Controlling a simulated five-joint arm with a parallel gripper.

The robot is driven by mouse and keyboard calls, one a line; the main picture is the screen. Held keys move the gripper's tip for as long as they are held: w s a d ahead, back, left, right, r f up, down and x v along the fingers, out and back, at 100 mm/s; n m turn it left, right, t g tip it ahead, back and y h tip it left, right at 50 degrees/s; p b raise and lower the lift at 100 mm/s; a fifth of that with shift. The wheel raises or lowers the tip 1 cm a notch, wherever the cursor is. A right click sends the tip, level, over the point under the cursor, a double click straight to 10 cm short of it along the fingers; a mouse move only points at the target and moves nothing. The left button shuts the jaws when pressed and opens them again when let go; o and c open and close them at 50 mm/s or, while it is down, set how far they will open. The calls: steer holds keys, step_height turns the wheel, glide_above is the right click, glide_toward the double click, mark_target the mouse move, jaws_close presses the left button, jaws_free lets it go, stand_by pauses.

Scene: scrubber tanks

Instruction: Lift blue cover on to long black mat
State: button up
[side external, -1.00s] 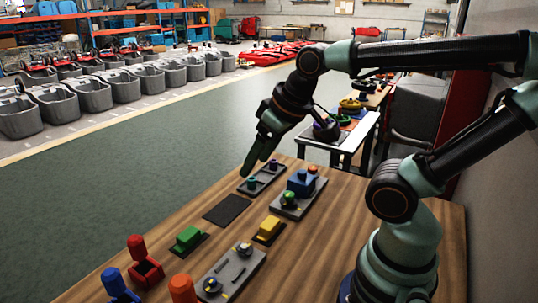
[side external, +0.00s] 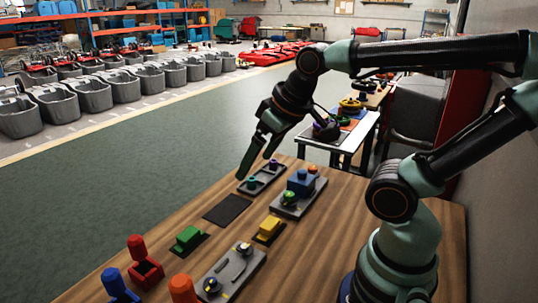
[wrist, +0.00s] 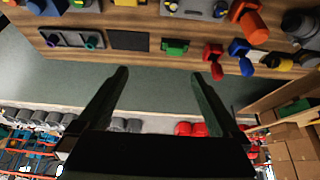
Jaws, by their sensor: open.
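The blue cover (side external: 300,184) is a blue block with a round knob on top. It sits on a grey plate (side external: 290,208) beside a green knob and an orange one. A blue shape at the top left of the wrist view (wrist: 50,7) looks like it, cut by the edge. The long black mat (side external: 227,209) lies flat and bare on the wooden table, and also shows in the wrist view (wrist: 128,40). My gripper (side external: 254,167) is open and empty, above the table's far edge, left of the blue cover and apart from it. Its fingers (wrist: 160,74) are spread in the wrist view.
A small grey tray (side external: 262,178) with two rings stands just beyond the mat. A green block (side external: 188,238) and a yellow block (side external: 268,230) sit on small dark mats. A grey plate with knobs (side external: 232,272) and red, blue and orange pieces stand nearer the camera.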

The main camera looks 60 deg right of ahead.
steer(key=m+g, duration=0.6)
steer(key=m, duration=1.2)
glide_above(302, 179)
steer(key=f, duration=0.9)
steer(key=shift+w+d+f, duration=0.2)
steer(key=shift+d, duration=0.05)
steer(key=shift+s+d+f, duration=0.1)
steer(key=shift+d+f, duration=0.1)
steer(key=shift+f, duration=0.1)
step_height(302, 179, down, 6)
steer(key=shift+w+d+f, duration=0.1)
steer(key=shift+f, duration=1.35)
steer(key=shift+w+d+f, duration=0.1)
steer(key=shift+f, duration=1.3)
steer(key=shift+c, duration=0.3)
